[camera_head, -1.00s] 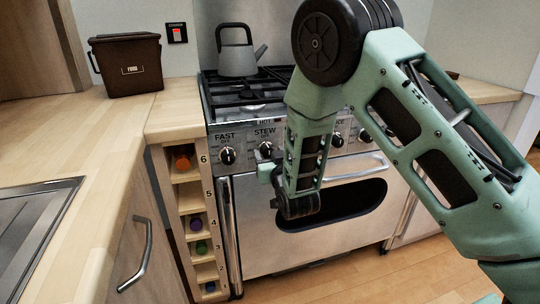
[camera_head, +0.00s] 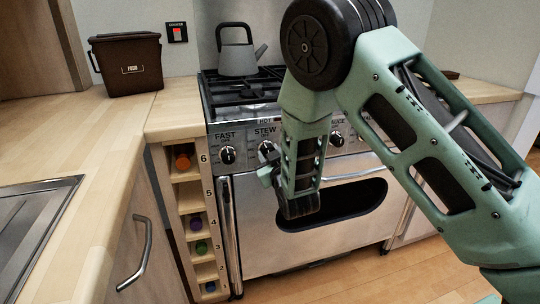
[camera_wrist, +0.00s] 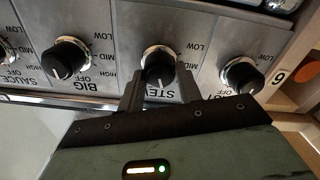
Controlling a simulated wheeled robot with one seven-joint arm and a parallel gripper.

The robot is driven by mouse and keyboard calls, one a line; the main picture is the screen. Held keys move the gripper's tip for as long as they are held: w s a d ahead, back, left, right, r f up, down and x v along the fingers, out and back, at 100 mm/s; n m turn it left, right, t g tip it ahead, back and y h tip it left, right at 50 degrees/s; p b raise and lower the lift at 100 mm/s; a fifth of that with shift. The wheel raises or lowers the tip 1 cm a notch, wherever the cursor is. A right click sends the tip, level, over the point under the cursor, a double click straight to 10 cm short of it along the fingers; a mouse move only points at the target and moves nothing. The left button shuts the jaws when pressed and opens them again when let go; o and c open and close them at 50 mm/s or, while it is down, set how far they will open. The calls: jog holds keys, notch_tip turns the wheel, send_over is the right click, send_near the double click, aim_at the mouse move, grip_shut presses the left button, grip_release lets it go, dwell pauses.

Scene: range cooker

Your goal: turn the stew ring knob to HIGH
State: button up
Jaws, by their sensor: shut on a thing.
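The stew ring knob (camera_head: 265,148) is black with a silver collar, on the steel front panel above the "STEW" label in the wrist view. It also shows in the wrist view (camera_wrist: 157,60), between the two dark fingers of my gripper (camera_wrist: 160,78). The fingers are shut on the knob's sides. In the head view my gripper (camera_head: 268,164) reaches the panel from below and looks tilted. The knob's pointer and its HIGH mark are mostly hidden, so I cannot tell its setting.
The fast ring knob (camera_head: 228,155) and the big ring knob (camera_wrist: 66,58) flank it. The oven door's bar handle (camera_head: 345,176) runs below the panel. A grey kettle (camera_head: 237,52) stands on the hob. A spice rack (camera_head: 190,205) stands left of the cooker.

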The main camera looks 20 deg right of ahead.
jog(key=shift+a+f+n+p, duration=0.1)
jog(key=shift+n+p, duration=0.1)
jog(key=shift+n, duration=1.7)
jog(key=shift+a+n+p, duration=0.1)
jog(key=shift+n+p, duration=0.1)
jog(key=shift+n, duration=1.7)
jog(key=shift+d, duration=0.1)
jog(key=o, duration=1)
jog(key=shift+s, duration=0.1)
jog(key=shift+s+p, duration=2.55)
jog(key=shift+s, duration=6.05)
